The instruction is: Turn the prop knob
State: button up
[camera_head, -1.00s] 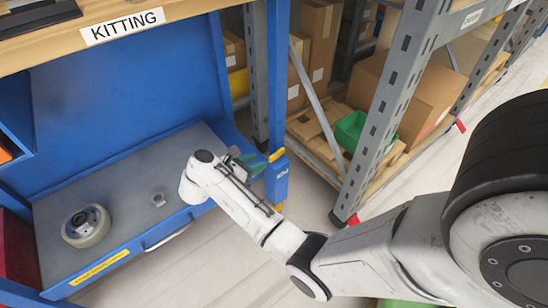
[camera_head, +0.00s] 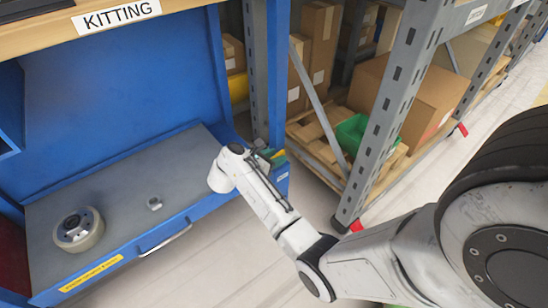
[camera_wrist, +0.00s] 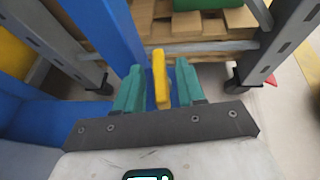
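The prop knob is a yellow upright handle (camera_wrist: 160,78) on a blue post (camera_wrist: 108,30) in the wrist view. My gripper (camera_wrist: 159,72) has two teal fingers, one on each side of the yellow handle. Narrow gaps show between the handle and both fingers, so the gripper looks open around it; I cannot tell how deep the handle sits between them. In the head view my gripper (camera_head: 272,157) is at the blue post's lower end, beside the bench's right corner, and mostly hides the yellow handle.
A blue kitting bench with a grey top (camera_head: 120,205) stands at left, with a round roll (camera_head: 78,230) and a small metal part (camera_head: 154,203) on it. A grey rack (camera_head: 392,110) with boxes and a green bin (camera_head: 352,132) stands close at right. The floor before the bench is clear.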

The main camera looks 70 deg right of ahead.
grip_shut()
jog(key=shift+a+r+n+t+p, duration=0.1)
jog(key=shift+n+t+p, duration=0.2)
jog(key=shift+p, duration=0.3)
